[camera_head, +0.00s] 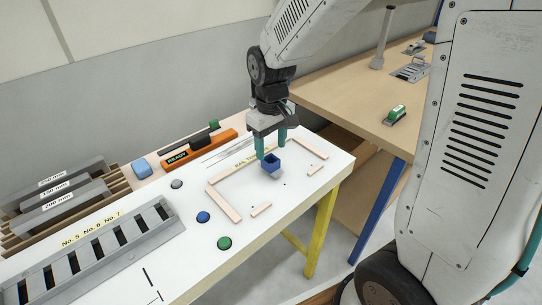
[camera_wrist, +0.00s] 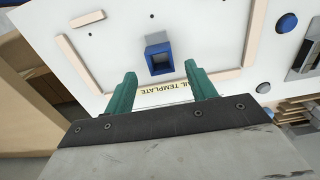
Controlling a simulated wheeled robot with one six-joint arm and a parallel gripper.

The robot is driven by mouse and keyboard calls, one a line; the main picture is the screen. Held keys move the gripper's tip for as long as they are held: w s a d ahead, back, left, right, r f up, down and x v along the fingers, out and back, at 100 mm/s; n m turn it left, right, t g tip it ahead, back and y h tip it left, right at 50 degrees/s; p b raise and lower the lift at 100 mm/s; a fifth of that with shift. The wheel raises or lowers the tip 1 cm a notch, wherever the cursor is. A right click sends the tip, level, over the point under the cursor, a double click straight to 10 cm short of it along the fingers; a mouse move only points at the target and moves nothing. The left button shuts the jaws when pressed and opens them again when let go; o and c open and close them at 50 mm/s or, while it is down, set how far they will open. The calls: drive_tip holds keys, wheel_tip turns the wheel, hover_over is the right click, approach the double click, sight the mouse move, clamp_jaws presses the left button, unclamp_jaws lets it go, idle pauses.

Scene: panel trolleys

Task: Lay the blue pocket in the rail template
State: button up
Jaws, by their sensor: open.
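The blue pocket (camera_head: 271,165) is a small open-topped blue box with a grey part at its front. It sits on the white table inside the rail template (camera_head: 224,204), a rectangle of pale wooden strips with gaps between them. In the wrist view the blue pocket (camera_wrist: 159,56) lies just beyond the fingertips, roughly midway between them. My gripper (camera_head: 271,150) has green fingers and is over the back of the template, beside the pocket. In the wrist view my gripper (camera_wrist: 160,72) is open with nothing between its fingers.
An orange box reading READY (camera_head: 199,150) stands behind the template. Blue (camera_head: 203,217), green (camera_head: 224,243) and grey (camera_head: 177,184) buttons are to the left, near a slotted grey rack (camera_head: 92,252). A wooden bench (camera_head: 350,98) with a green item (camera_head: 395,115) stands at right.

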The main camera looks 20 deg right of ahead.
wheel_tip(320, 180, up, 7)
drive_tip(key=s+d+r+m, duration=0.1)
drive_tip(key=s+r, duration=0.2)
drive_tip(key=s, duration=0.8)
drive_tip(key=s+d+r+m+t, duration=0.1)
drive_tip(key=s+d+r+m, duration=0.1)
drive_tip(key=s, duration=1)
drive_tip(key=shift+d+r+m, duration=0.2)
drive_tip(key=shift+r+m, duration=0.1)
drive_tip(key=shift+r, duration=0.25)
